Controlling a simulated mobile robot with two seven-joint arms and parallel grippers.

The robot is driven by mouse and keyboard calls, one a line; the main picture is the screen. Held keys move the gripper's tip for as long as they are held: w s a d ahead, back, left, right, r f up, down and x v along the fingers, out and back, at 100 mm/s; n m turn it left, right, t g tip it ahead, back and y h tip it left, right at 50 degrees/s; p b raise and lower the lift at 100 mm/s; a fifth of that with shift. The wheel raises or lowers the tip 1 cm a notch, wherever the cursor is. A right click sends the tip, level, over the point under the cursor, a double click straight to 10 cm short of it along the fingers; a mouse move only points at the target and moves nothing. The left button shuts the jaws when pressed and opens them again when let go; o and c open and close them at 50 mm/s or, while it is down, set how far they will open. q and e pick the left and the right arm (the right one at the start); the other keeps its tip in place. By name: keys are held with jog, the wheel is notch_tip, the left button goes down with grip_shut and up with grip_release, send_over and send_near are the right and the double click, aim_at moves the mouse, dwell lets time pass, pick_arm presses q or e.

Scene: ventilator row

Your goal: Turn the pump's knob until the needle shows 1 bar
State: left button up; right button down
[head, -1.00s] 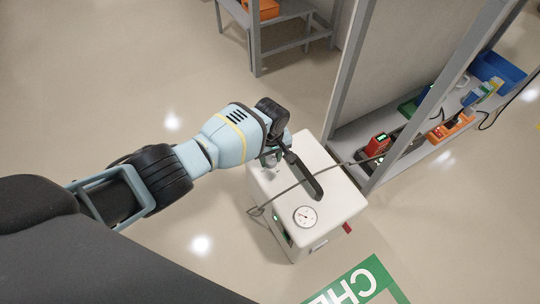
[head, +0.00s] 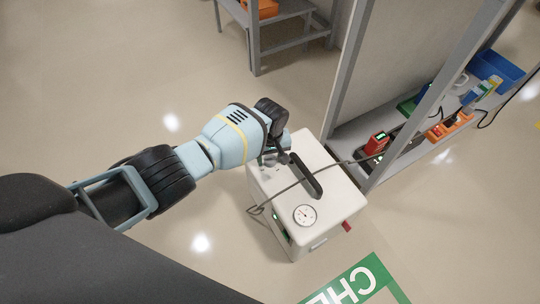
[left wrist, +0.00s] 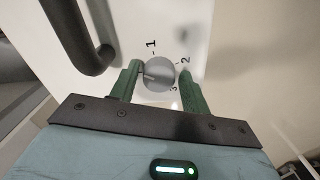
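The white pump (head: 335,205) stands on the floor, with a dark handle (head: 306,177) on its top and a round gauge (head: 305,215) near its front corner. The gauge's needle is too small to read. The grey round knob (left wrist: 159,74) sits on the white top between the marks 1, 2 and 3. In the head view my left gripper (head: 274,155) is over the pump's far left corner and hides most of the knob. My right gripper is not in view.
A dark cable (head: 345,162) runs over the pump's top towards the shelf (head: 352,134) at right, which holds a red device (head: 376,144) and other items. A green floor sign (head: 362,280) lies in front. Open floor surrounds the pump's left side.

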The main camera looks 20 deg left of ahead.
aim_at(270, 159)
pick_arm(q)
jog(key=shift+o, duration=0.8)
jog(key=shift+w, duration=0.1)
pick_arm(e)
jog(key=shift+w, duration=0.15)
pick_arm(q)
jog(key=shift+r+p, duration=0.3)
jog(key=shift+r, duration=0.2)
notch_tip(270, 159, up, 6)
jog(key=p, duration=0.3)
jog(key=shift+r+p, duration=0.35)
jog(key=shift+r, duration=0.15)
jog(key=shift+f, duration=0.1)
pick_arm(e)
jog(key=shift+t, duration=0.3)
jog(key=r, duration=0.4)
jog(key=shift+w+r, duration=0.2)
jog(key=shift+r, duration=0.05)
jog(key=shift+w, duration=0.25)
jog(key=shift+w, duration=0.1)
